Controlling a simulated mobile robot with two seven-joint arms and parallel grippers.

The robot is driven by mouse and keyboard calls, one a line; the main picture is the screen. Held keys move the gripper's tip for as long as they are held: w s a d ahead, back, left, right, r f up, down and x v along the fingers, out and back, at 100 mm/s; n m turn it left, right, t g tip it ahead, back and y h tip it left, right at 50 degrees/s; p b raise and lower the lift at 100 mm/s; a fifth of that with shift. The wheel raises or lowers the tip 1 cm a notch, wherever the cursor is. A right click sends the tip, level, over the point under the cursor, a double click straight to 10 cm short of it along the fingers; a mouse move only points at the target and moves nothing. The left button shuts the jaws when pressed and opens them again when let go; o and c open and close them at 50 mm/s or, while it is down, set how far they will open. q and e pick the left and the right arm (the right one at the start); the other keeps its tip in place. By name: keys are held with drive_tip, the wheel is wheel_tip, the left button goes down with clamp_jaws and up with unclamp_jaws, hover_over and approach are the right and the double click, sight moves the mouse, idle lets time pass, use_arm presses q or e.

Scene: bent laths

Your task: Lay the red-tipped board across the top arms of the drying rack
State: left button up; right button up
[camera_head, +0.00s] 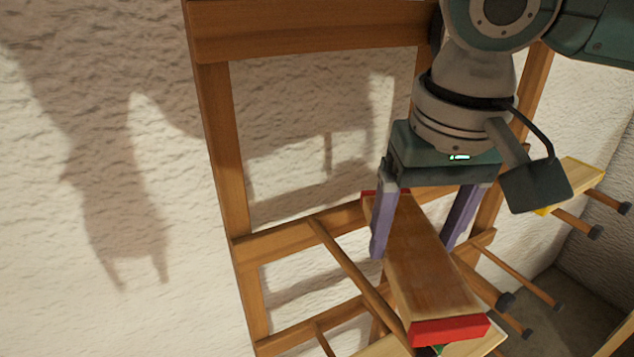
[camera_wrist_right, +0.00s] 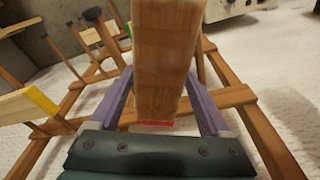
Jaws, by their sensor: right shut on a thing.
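The red-tipped board (camera_head: 428,262) is a wooden lath with red ends, tilted in the head view with its near red end low. My right gripper (camera_head: 412,248) is shut on it, one purple finger along each side. The board also fills the middle of the right wrist view (camera_wrist_right: 165,60). The drying rack (camera_head: 222,150) is a wooden frame with pegs ending in dark caps. One rack arm (camera_head: 350,262) runs left of the board and another (camera_head: 482,281) shows to its right. I cannot tell whether the board touches them. My left gripper is not in view.
A yellow-tipped board (camera_head: 572,183) lies on rack arms at the right. Another pale board (camera_head: 375,347) lies below the held one, with a green end (camera_head: 436,350) partly hidden. A rough white wall stands behind the rack.

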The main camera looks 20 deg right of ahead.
drive_tip(key=shift+f, duration=0.5)
idle(0.4)
drive_tip(key=o, duration=1.5)
drive_tip(key=shift+c, duration=0.2)
